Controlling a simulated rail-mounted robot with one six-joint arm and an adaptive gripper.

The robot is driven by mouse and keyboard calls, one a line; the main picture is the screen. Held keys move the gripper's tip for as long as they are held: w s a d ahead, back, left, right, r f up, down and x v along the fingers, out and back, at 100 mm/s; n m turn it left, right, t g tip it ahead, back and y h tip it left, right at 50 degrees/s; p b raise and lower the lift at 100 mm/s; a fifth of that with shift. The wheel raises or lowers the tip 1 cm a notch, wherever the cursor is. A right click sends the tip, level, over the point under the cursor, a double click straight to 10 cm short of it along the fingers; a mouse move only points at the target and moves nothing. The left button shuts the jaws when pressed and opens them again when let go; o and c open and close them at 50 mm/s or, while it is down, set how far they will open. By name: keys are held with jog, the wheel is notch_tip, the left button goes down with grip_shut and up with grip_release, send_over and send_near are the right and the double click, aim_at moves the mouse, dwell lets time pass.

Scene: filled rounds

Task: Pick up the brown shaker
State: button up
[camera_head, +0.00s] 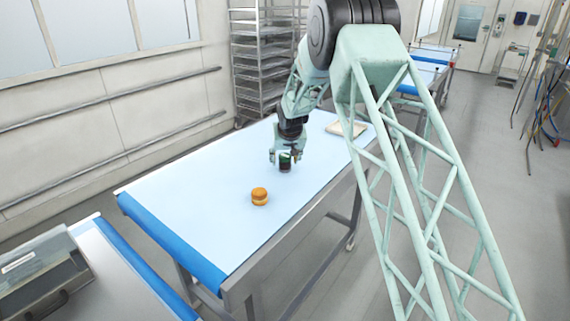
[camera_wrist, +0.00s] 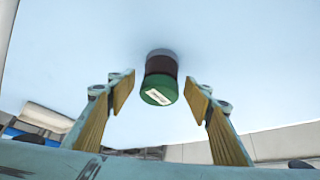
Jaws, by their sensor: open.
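The brown shaker (camera_wrist: 160,66) has a dark brown body and a green lid with a pale label. In the wrist view it stands on the table, seen from above, beyond and between my open fingers. In the head view the shaker (camera_head: 284,167) shows just under my gripper (camera_head: 284,157), partly hidden by it. My gripper (camera_wrist: 163,95) is open, its two yellow-padded fingers apart on either side. The fingers do not appear to touch the shaker.
A round orange-brown filled bun (camera_head: 260,197) sits on the light blue table (camera_head: 200,190), nearer the front. A pale tray (camera_head: 346,129) lies at the table's far right. A metal rack (camera_head: 262,65) stands behind. Much of the table's left side is clear.

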aim_at(285, 154)
jog(key=shift+f, duration=0.15)
dwell(0.5)
jog(key=c, duration=1)
jog(key=shift+w+r, duration=0.1)
jog(key=shift+r, duration=0.1)
jog(key=shift+r, duration=1.65)
jog(key=s+d+b, duration=0.1)
jog(key=s+d, duration=0.2)
jog(key=s, duration=0.4)
jog(key=s+d+r+b, duration=0.1)
jog(key=s+d, duration=0.2)
jog(key=s, duration=0.4)
jog(key=shift+s+d+r, duration=0.15)
jog(key=shift+s+d, duration=0.1)
jog(key=shift+s, duration=0.1)
jog(key=shift+a+r, duration=0.1)
